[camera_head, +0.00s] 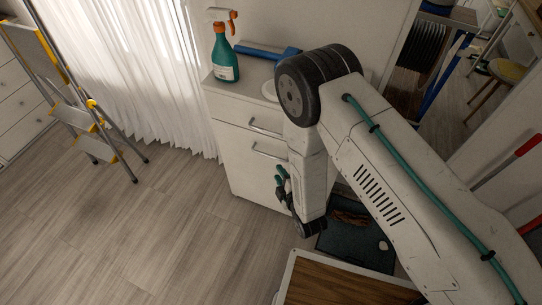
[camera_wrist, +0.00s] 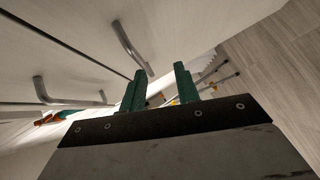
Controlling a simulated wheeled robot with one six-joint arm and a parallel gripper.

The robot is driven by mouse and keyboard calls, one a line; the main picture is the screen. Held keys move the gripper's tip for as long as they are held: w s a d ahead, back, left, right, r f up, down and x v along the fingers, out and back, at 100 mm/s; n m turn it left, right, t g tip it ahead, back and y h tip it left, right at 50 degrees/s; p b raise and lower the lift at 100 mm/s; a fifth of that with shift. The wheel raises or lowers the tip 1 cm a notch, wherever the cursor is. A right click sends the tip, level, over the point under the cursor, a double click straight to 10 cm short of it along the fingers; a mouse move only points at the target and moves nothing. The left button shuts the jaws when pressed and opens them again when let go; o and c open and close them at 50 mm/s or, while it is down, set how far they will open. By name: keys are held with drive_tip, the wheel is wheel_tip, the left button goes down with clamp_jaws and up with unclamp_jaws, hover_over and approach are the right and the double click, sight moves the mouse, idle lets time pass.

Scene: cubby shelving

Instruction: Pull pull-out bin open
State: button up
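A white cabinet (camera_head: 243,150) stands against the wall, with a drawer (camera_head: 240,114) above a tall lower front, which looks like the pull-out bin (camera_head: 248,178). The bin's metal bar handle (camera_head: 268,152) is near its top and partly hidden by my arm. The front looks shut. My gripper (camera_head: 281,182) is low in front of it, with teal fingers apart. In the wrist view, my gripper (camera_wrist: 160,86) is open and empty. The bin handle (camera_wrist: 131,48) appears ahead, its near end close to the left finger. I cannot tell whether they touch.
A dark tray (camera_head: 352,240) and a wood-topped piece (camera_head: 335,288) are on the right. A stepladder (camera_head: 75,100) stands left. The floor (camera_head: 165,225) before the cabinet is clear.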

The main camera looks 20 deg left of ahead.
sight(271, 156)
drive_tip(key=shift+n+t+y, duration=0.5)
drive_tip(key=shift+n, duration=0.1)
drive_tip(key=w+a, duration=0.1)
drive_tip(key=w, duration=0.1)
drive_tip(key=w+a, duration=0.2)
drive_tip(key=w+a+r, duration=0.1)
drive_tip(key=w+a, duration=0.1)
drive_tip(key=shift+w+a, duration=0.1)
drive_tip(key=shift+a, duration=0.1)
clamp_jaws()
